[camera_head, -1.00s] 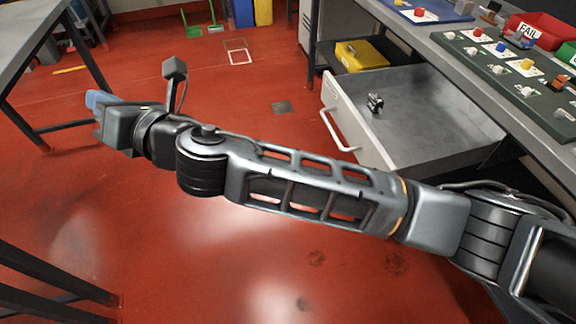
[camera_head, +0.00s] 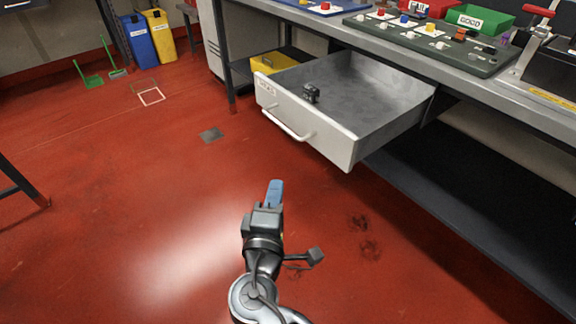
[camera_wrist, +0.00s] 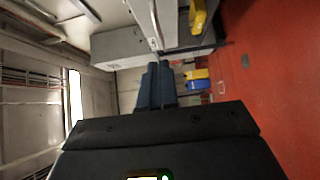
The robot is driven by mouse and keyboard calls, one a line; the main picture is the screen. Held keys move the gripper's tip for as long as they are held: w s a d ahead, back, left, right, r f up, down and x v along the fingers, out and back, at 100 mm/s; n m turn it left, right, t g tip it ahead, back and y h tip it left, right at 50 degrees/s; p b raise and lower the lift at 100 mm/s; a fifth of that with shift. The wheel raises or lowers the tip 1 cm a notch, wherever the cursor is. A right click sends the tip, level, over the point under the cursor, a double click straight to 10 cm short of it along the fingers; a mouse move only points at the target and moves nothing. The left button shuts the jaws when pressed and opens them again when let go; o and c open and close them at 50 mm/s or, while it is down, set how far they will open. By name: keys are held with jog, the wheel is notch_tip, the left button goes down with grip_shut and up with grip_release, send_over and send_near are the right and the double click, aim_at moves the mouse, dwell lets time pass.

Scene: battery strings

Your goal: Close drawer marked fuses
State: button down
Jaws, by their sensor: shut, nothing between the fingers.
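A drawer with a pale front (camera_head: 320,137) hangs pulled out under the workbench in the head view. A bar handle (camera_head: 287,127) crosses its front, and a small label (camera_head: 267,88) sits at the front's upper left, its text too small to read surely. A small dark object (camera_head: 311,93) lies inside the drawer near the front. My gripper (camera_head: 275,186) is shut and empty, in front of and below the drawer front, apart from the handle, its blue fingertips pointing away from me. The closed fingers (camera_wrist: 155,85) also show in the wrist view.
The workbench carries a dark board (camera_head: 430,36) with several coloured buttons, a green bin (camera_head: 478,18) and a red bin (camera_head: 428,8). A yellow container (camera_head: 272,62) sits on the shelf beside the drawer.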

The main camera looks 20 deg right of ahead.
aim_at(376, 119)
jog(key=s+d+x, duration=0.1)
jog(key=d+x, duration=0.1)
jog(key=x, duration=1)
jog(key=shift+w+d, duration=0.15)
jog(key=shift+d, duration=0.2)
jog(key=shift+d, duration=0.1)
jog(key=w+d+b, duration=0.1)
jog(key=w+d, duration=0.2)
jog(key=d, duration=0.6)
jog(key=w+d+b, duration=0.2)
jog(key=w+d, duration=0.1)
jog(key=d, duration=0.6)
jog(key=w+d+b, duration=0.1)
jog(key=w+d, duration=0.2)
jog(key=d, duration=0.7)
jog(key=shift+w, duration=0.15)
jog(key=shift+d+r, duration=0.15)
jog(key=shift+d, duration=0.2)
